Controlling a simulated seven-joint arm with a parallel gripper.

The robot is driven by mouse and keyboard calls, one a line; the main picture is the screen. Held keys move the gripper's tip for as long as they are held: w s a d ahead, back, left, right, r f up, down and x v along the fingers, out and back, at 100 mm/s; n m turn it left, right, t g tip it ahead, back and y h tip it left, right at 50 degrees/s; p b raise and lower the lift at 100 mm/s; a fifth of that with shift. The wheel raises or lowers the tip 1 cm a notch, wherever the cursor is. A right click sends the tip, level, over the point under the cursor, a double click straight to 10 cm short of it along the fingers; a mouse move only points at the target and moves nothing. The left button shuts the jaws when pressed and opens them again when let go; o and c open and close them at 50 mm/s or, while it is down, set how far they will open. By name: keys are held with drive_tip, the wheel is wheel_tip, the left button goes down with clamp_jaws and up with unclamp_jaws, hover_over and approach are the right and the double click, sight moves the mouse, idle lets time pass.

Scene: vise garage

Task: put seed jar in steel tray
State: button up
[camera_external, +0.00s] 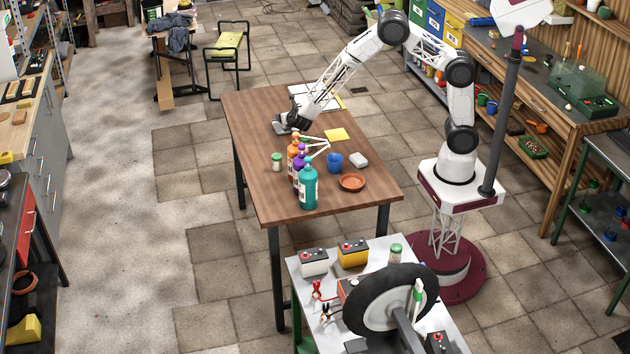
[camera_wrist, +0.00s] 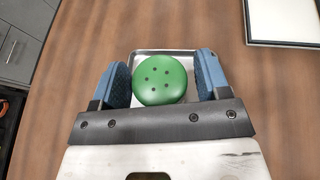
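A jar with a round green lid with several holes, which I take as the seed jar (camera_wrist: 160,80), is between my gripper's two blue-padded fingers (camera_wrist: 163,82) in the wrist view. The left finger looks close against the lid; a thin gap shows at the right. The steel tray (camera_wrist: 166,55) shows behind and beneath the lid. I cannot tell whether the jar stands in it or hangs above it. In the external view my gripper (camera_external: 288,123) is low over the steel tray (camera_external: 280,128) at the table's far left, and hides the jar between its fingers.
Another green-lidded jar (camera_external: 277,163) stands on the wooden table (camera_external: 250,140). Several bottles (camera_external: 308,187), a blue cup (camera_external: 334,162), a terracotta saucer (camera_external: 352,183) and a yellow note (camera_external: 337,134) are nearer the camera or to the right. A framed white panel (camera_wrist: 286,22) lies beyond the tray.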

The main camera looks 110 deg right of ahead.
drive_tip(key=shift+r, duration=0.15)
drive_tip(key=shift+a+r, duration=0.2)
drive_tip(key=shift+a, duration=0.3)
drive_tip(key=v, duration=1.1)
drive_tip(key=shift+s, duration=0.1)
drive_tip(key=shift+r, duration=0.1)
